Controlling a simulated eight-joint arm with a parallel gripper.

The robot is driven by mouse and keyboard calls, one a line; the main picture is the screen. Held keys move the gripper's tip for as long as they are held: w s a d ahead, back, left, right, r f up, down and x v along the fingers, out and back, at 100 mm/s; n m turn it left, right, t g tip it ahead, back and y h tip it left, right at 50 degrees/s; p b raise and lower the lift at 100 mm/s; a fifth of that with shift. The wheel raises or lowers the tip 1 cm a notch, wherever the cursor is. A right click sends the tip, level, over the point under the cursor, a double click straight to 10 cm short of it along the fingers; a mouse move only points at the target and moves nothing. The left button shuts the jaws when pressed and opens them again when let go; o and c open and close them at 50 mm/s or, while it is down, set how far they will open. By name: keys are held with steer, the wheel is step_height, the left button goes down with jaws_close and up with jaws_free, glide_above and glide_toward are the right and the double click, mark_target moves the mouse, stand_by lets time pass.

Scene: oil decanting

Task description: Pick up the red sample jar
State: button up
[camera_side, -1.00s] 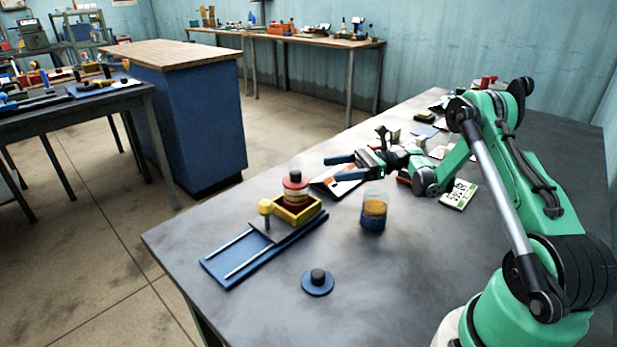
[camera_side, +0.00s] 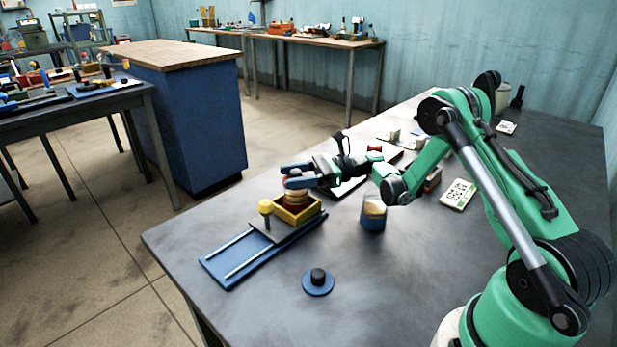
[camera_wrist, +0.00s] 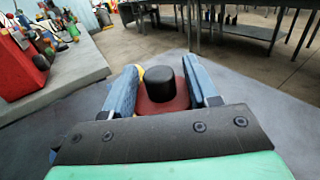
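The red sample jar (camera_side: 296,196) stands in a yellow square holder (camera_side: 297,215) on a blue slide base (camera_side: 226,272) with two rails. In the wrist view the red lid of the jar with its black knob (camera_wrist: 174,90) sits between the two blue fingers of my gripper (camera_wrist: 168,88). In the side view my gripper (camera_side: 293,176) is at the height of the jar's lid, with a finger in front of part of it. The fingers are apart on either side of the lid; I see a small gap, but contact lower down is hidden.
A glass jar with a blue lower part and amber contents (camera_side: 373,212) stands right of the holder, below my arm. A blue lid with a dark knob (camera_side: 318,282) lies in front. A yellow-topped knob (camera_side: 265,207) stands by the holder.

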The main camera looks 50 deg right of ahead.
jaws_close()
